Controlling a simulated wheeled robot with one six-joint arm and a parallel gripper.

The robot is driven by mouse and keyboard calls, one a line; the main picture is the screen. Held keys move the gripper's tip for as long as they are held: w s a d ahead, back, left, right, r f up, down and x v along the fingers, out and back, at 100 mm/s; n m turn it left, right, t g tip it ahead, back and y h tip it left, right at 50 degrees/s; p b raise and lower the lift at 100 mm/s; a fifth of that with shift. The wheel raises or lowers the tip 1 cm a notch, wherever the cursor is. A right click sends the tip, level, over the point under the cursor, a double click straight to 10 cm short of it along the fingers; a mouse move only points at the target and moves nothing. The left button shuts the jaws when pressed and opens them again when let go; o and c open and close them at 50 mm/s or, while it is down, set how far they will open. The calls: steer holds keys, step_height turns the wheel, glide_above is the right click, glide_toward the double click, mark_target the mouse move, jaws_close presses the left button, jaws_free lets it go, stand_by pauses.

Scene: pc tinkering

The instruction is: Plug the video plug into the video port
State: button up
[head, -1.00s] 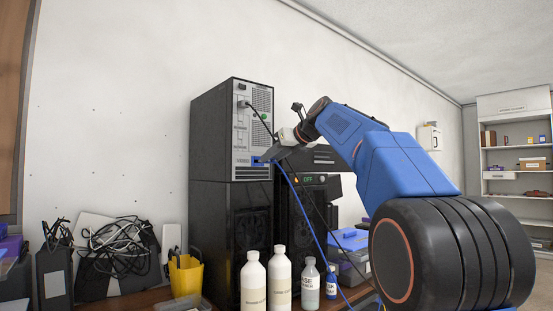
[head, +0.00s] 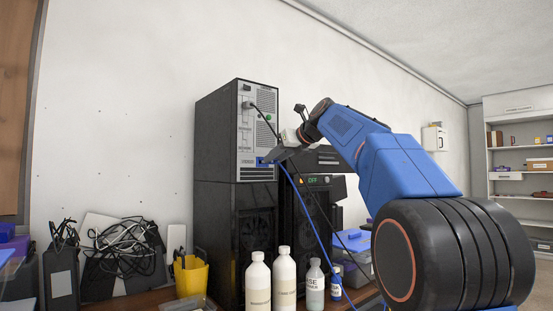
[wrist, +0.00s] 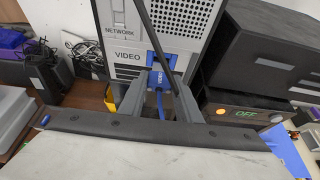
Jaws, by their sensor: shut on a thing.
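The blue video plug (wrist: 158,76) is between the fingers of my gripper (wrist: 160,92) in the wrist view, with its blue cable hanging below. My gripper is shut on it. The plug is at the blue video port (wrist: 152,58), beside the VIDEO label on the grey rear panel of the black computer tower (head: 217,135). Whether it is fully seated is hidden by the fingers and plug body. In the head view, my gripper (head: 275,157) is at the lower part of that panel, and the blue cable (head: 310,210) runs down from it.
A black cable (head: 270,117) runs from the upper panel and crosses close before the plug in the wrist view. A box with a lit OFF display (wrist: 245,113) stands to the right. Several bottles (head: 284,275), a yellow cup (head: 190,277) and tangled cables (head: 125,243) are below.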

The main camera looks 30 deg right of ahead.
steer(key=shift+w+a, duration=0.2)
steer(key=shift+w, duration=0.75)
steer(key=shift+w+a, duration=0.15)
steer(key=shift+w, duration=0.75)
stand_by(0.5)
steer(key=o, duration=1.1)
steer(key=shift+s, duration=0.1)
steer(key=shift+v, duration=2.5)
steer(key=shift+s, duration=0.1)
steer(key=v, duration=1.7)
